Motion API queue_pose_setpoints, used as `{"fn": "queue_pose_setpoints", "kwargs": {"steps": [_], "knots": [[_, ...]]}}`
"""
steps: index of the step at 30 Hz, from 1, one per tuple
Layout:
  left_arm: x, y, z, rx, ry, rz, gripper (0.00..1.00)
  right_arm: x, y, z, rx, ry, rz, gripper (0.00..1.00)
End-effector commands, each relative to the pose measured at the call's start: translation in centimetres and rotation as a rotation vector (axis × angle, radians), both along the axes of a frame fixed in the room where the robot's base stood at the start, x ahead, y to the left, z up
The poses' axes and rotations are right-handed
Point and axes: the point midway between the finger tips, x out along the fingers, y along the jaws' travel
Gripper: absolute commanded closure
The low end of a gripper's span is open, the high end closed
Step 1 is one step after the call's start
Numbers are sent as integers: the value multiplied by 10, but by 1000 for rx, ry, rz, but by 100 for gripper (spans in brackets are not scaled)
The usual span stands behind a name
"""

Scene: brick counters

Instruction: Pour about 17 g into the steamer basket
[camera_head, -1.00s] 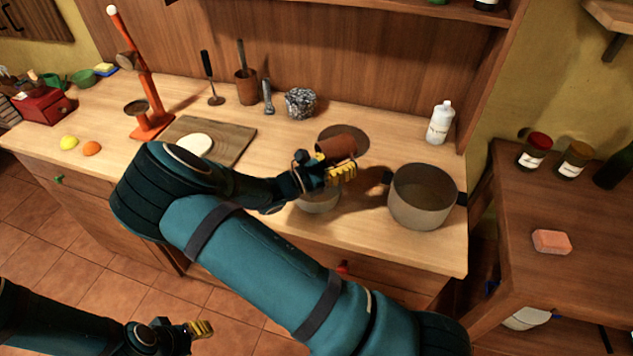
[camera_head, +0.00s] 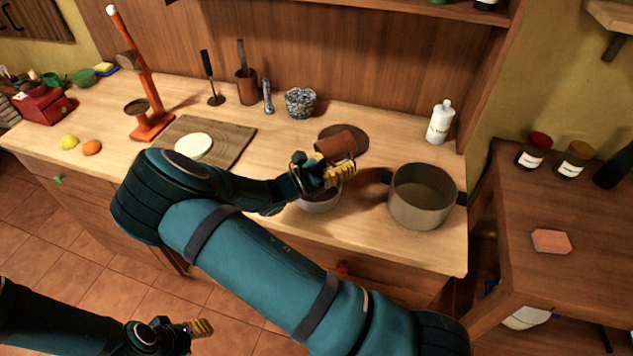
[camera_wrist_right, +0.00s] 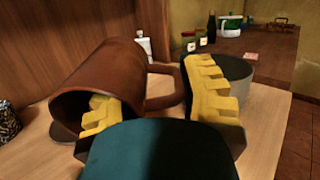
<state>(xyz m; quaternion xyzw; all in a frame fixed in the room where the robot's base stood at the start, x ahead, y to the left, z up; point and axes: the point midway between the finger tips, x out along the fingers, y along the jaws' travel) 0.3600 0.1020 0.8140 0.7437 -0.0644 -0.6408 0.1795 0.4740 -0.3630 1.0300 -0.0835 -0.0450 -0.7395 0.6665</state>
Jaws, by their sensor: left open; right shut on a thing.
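My right gripper (camera_head: 330,168) is shut on a brown mug (camera_head: 336,145), held above the counter. In the right wrist view the mug (camera_wrist_right: 125,75) lies tilted almost on its side, its mouth to the lower left and its handle by the yellow fingers (camera_wrist_right: 160,105). A pale round vessel (camera_head: 321,203), perhaps the steamer basket, stands just below the gripper, partly hidden by it. I cannot see its inside well or any stream from the mug. My left gripper (camera_head: 200,328) is open and empty, low at the front left, away from the counter.
A large pot (camera_head: 422,205) with dark handles stands right of the pale vessel. A brown disc (camera_head: 352,132) lies behind the mug. A white bottle (camera_head: 439,122), a speckled cup (camera_head: 300,102) and a cutting board (camera_head: 232,143) are on the counter (camera_head: 280,150).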

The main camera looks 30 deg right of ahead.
Motion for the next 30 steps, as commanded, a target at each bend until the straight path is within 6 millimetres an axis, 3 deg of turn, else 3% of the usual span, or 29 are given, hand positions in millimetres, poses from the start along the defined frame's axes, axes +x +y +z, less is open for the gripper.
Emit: {"fn": "queue_pose_setpoints", "kwargs": {"steps": [30], "knots": [[0, 0, 0, 0, 0, 0, 53, 0, 3, 3, -75, 7, -1, 100]]}}
